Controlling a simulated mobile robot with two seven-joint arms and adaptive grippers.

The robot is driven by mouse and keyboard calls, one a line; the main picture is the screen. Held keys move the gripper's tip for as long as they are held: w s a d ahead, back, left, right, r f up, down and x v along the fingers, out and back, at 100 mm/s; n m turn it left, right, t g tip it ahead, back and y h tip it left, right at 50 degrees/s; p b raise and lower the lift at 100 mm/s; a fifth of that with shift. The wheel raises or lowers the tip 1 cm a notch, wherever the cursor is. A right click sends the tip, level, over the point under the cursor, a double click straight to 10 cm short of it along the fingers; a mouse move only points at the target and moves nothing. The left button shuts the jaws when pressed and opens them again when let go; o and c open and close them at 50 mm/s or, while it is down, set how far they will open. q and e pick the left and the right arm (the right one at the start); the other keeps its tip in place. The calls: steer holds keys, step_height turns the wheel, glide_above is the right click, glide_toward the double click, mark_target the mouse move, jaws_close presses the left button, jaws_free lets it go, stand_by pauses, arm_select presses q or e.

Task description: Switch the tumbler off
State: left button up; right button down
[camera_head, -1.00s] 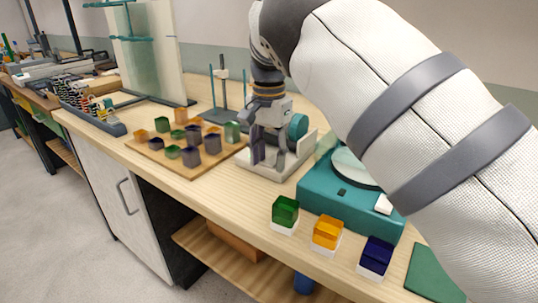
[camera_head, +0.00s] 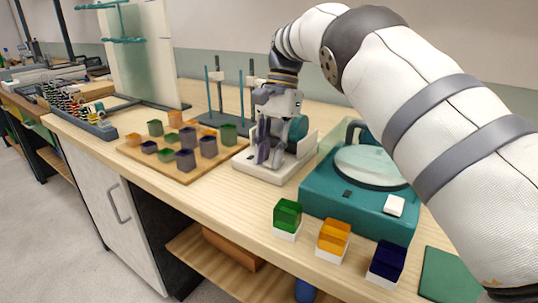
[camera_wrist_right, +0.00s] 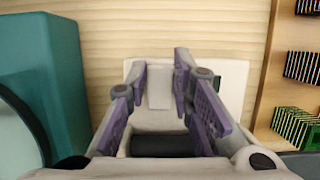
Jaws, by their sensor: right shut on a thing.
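The tumbler (camera_head: 260,171) is a low machine with an off-white base and a teal round part (camera_head: 298,128) at its right. It stands on the bench left of the teal machine. My right gripper (camera_head: 263,153) points down over its base. In the wrist view, the purple fingers of my right gripper (camera_wrist_right: 165,84) are closed around a small pale block, which looks like the tumbler's switch (camera_wrist_right: 159,92), on the tumbler's base (camera_wrist_right: 234,85). A dark roller (camera_wrist_right: 165,145) lies nearer the palm. Whether the switch is on or off cannot be told. My left gripper is out of view.
A teal machine (camera_head: 350,212) with a round glassy plate stands right of the tumbler. A wooden board (camera_head: 185,178) with several coloured glass blocks lies to the left. Green (camera_head: 287,215), orange (camera_head: 333,238) and blue (camera_head: 387,258) blocks stand along the front edge.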

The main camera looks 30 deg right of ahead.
steer(key=c, duration=1.4)
jaws_free()
